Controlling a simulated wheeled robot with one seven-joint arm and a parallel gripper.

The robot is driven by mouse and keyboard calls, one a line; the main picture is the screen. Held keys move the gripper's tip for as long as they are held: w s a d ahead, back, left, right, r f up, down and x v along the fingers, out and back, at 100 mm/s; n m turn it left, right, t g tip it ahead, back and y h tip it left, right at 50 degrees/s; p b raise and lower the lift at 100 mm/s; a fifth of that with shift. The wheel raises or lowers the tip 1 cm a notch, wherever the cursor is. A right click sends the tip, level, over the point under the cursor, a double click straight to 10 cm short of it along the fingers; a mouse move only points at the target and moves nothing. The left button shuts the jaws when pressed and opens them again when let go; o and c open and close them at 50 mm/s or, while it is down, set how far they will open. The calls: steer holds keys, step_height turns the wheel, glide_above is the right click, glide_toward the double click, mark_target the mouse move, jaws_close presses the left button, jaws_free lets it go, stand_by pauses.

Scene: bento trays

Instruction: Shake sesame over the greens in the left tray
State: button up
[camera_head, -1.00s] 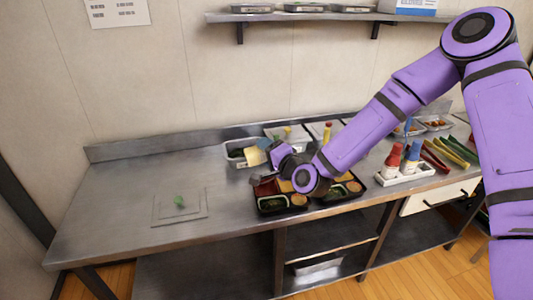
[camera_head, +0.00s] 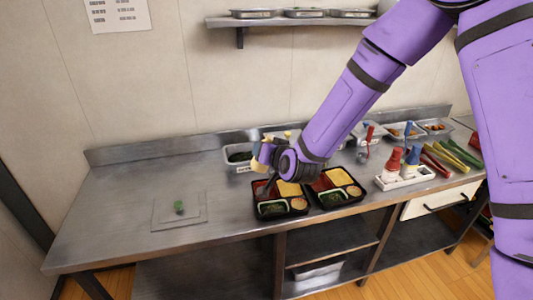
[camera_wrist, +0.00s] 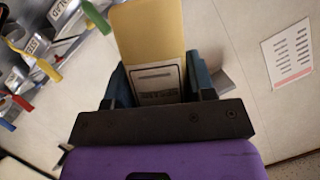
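The left tray (camera_head: 256,215) is a black bento box near the front edge of the counter. Its greens (camera_head: 271,209) lie in the front left compartment, beside an orange cup, with red and yellow food behind. My gripper (camera_head: 267,156) is above the back left of this tray, clear of it. The shaker (camera_wrist: 150,32) shows between both fingers in the wrist view. Its sprinkling end and any falling sesame cannot be made out.
A similar right tray (camera_head: 318,206) stands close beside the left one. A metal pan of greens (camera_head: 240,167) is behind. A white holder with bottles (camera_head: 407,180) and several tongs (camera_head: 455,155) are to the right. The counter's left is mostly clear around a square plate (camera_head: 160,217).

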steer(key=n+h, duration=0.2)
steer(key=n, duration=0.1)
steer(key=shift+a+r, duration=0.1)
steer(key=shift+r, duration=0.3)
steer(key=shift+n, duration=0.3)
